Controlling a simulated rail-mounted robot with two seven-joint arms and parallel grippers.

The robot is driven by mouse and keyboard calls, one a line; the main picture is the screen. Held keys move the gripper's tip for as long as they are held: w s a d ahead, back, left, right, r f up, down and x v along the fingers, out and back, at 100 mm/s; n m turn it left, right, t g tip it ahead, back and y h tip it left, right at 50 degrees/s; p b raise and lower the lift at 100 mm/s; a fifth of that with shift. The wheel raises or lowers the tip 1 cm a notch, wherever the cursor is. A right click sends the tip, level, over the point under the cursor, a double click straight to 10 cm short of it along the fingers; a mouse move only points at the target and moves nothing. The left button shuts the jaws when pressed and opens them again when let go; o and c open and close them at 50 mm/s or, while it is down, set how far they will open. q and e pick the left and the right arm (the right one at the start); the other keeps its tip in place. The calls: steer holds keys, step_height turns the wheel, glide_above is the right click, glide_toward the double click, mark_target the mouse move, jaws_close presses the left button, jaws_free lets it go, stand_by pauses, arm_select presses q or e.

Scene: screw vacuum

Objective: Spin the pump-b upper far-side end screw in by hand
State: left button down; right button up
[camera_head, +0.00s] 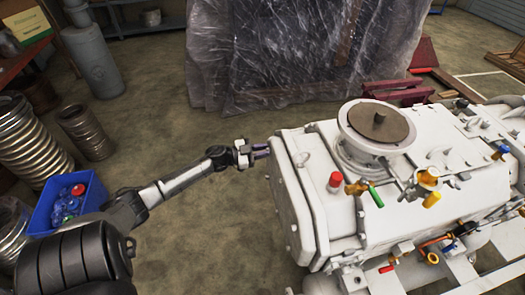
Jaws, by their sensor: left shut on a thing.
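The white pump (330,225) fills the right half of the head view, with its flat end cover (287,195) facing left. My left gripper (262,151) reaches in from the left to the upper far corner of that end cover. Its purplish fingers are shut on the end screw there. The screw itself is too small and too covered by the fingers to make out, so how deep it sits cannot be told. My right gripper is not in view.
A round flange with a brown disc (380,122) tops the pump. A red cap (335,181) and coloured valve handles stand nearby. A blue bin (68,203) and metal bellows (32,145) are at left. Plastic-wrapped goods (290,55) stand behind.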

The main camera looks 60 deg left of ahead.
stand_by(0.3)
arm_select(q)
steer(key=shift+r+m+p, duration=0.1)
steer(key=shift+m+p, duration=0.6)
steer(key=shift+m, duration=7.6)
steer(key=c, duration=1.1)
jaws_free()
steer(key=shift+o, duration=0.3)
